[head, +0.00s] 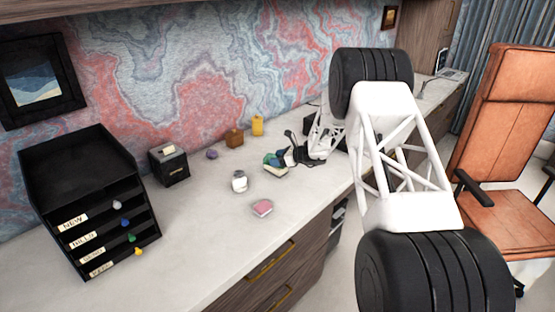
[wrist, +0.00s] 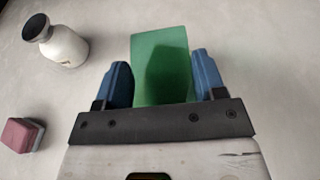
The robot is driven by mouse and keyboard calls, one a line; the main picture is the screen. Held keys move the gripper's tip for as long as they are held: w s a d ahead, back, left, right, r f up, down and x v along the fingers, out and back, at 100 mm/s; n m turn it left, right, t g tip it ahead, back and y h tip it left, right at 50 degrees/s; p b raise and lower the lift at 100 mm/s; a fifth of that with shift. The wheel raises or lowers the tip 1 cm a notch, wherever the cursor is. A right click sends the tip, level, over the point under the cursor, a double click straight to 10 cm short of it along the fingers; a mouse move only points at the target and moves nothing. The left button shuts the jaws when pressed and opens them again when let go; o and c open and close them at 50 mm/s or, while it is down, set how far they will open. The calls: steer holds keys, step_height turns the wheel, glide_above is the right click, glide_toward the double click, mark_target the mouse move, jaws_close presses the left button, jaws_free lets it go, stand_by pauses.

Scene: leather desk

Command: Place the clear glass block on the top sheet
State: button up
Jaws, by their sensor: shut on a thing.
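My gripper (wrist: 162,80) has blue fingers shut on a green block (wrist: 160,50) in the wrist view. The block is flat-faced and stands out beyond the fingertips, with a darker patch in its middle. In the head view my gripper (head: 281,156) is over the desk, right of the white bottle, with the green block (head: 269,158) small there. A cream-coloured piece (head: 276,172) shows just below it; I cannot tell what it is. I see no plainly colourless glass block. No sheet can be made out for certain; a pale piece (head: 167,150) sits on a small black box (head: 170,168).
A white bottle with a dark top (head: 239,181) and a pink block (head: 262,208) stand nearby. Brown (head: 234,136), yellow (head: 257,125) and purple (head: 212,154) objects lie behind. A black labelled drawer unit (head: 85,165) stands left. The front left desktop is clear.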

steer(key=shift+f, duration=0.1)
steer(key=o, duration=1.2)
steer(key=shift+d, duration=0.15)
steer(key=v, duration=1.1)
steer(key=shift+s+d+r, duration=0.15)
steer(key=shift+d+r, duration=0.15)
steer(key=shift+r, duration=0.1)
